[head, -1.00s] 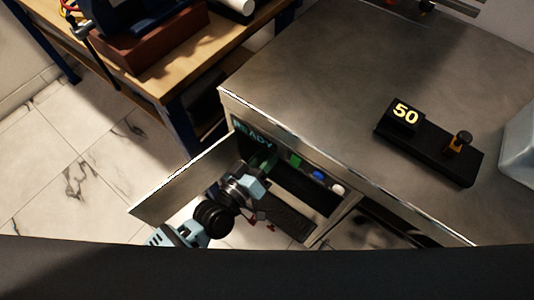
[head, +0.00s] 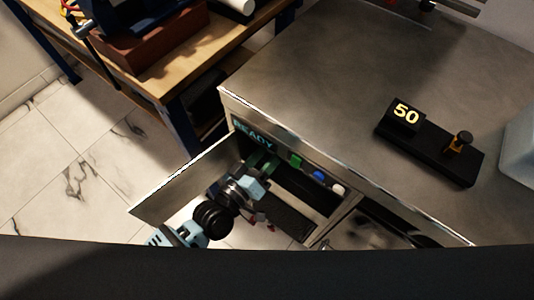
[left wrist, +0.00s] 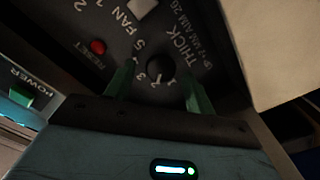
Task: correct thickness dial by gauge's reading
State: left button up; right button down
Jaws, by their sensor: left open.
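The thickness dial (left wrist: 161,68) is a dark round knob beside the word THICK, with small numbers around its rim; I cannot make out its pointer. My left gripper (left wrist: 160,85) is open, its green fingers on either side of the dial; whether they touch it is unclear. In the head view my left gripper (head: 262,163) is inside the open panel compartment, and the dial is hidden there. The gauge (head: 430,148) lies on the metal top; its display (head: 405,113) reads 50 in yellow. My right gripper is not in view.
An open door (head: 178,183) stands left of my left arm. A READY screen (head: 254,135) and green, blue and white buttons (head: 318,175) line the panel. A red reset button (left wrist: 98,47) and a fan knob (left wrist: 143,8) are near the dial. A pale container (head: 520,143) stands right.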

pick_arm(q)
jog(key=v, duration=0.7)
jog(key=shift+s+a, duration=0.25)
